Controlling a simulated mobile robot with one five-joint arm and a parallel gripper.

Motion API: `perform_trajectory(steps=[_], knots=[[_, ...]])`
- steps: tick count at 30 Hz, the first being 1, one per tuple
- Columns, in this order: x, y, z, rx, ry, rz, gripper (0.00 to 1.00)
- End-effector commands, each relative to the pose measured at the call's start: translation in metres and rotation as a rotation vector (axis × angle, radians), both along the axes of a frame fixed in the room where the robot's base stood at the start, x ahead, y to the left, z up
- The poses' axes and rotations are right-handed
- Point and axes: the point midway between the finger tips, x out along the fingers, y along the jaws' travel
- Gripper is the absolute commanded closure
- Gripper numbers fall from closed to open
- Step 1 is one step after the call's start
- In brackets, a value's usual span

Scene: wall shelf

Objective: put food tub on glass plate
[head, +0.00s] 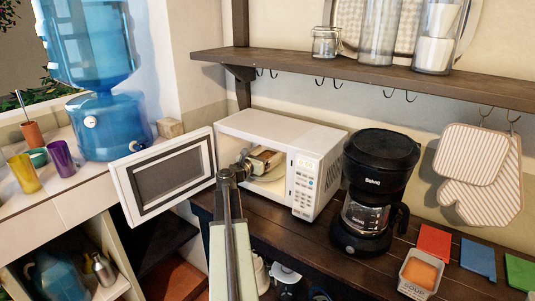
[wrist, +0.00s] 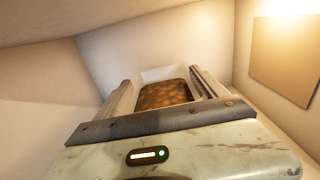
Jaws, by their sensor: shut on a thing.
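My gripper (head: 249,164) reaches through the open door into the white microwave (head: 318,165). It is shut on the food tub (head: 267,158), a pale tub with brown food in it. In the wrist view the tub (wrist: 163,95) sits between the two fingers of my gripper (wrist: 162,88), its pale far rim showing beyond the food. A pale patch below the tub in the head view may be the glass plate (head: 274,173); most of it is hidden. I cannot tell whether the tub touches it.
The microwave door (head: 165,175) stands swung open to the left of my arm. A black coffee maker (head: 372,190) stands close on the right. A tub of orange soup (head: 420,272) is on the dark counter (head: 325,262). A wooden shelf (head: 350,72) with hooks hangs above.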

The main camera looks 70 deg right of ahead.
Motion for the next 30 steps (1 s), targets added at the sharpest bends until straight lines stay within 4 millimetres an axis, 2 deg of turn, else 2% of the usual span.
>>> perform_trajectory(steps=[5,6,7,15,19,21,30], knots=[[0.000,0.000,-0.003,-0.001,0.001,0.000,0.83],[0.000,0.000,-0.003,0.000,0.000,0.000,0.10],[0.000,0.000,-0.003,0.000,0.000,0.001,0.02],[0.001,0.000,-0.001,0.000,0.000,0.001,0.00],[0.001,0.000,0.015,0.000,0.000,0.001,0.00],[0.004,0.017,0.010,0.000,0.000,0.003,0.00],[0.023,0.092,0.009,0.000,0.000,0.004,0.00]])
